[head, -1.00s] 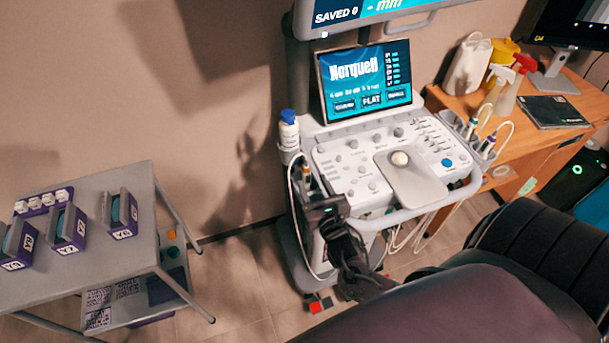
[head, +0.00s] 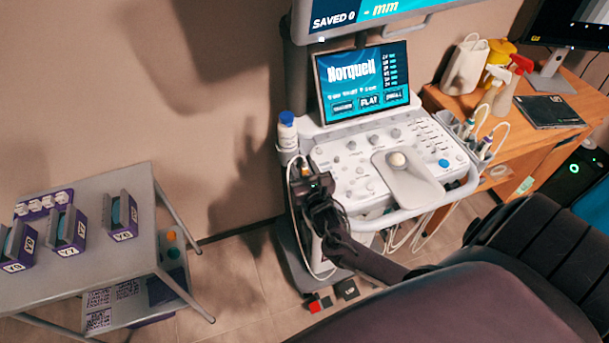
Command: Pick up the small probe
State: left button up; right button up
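The ultrasound machine (head: 380,172) stands in the middle. My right gripper (head: 303,172) is at its left side, just below the blue-capped bottle (head: 288,133), by a white cable loop (head: 292,212). A small light and orange-brown piece shows at the gripper's tips, partly hidden, and I cannot tell whether it is held. The fingers are dark and small, so their opening is unclear. Two probes with cables, one with a green-blue mark (head: 469,127) and one with a purple mark (head: 485,148), stand in holders at the machine's right side. My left gripper is not in view.
A grey cart (head: 145,243) with purple-labelled holders stands at the left. A wooden desk (head: 545,138) with spray bottles and a monitor is at the right. A dark padded chair (head: 450,300) fills the lower right. Floor shows between cart and machine.

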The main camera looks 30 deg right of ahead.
grip_shut()
jog(key=shift+r, duration=0.15)
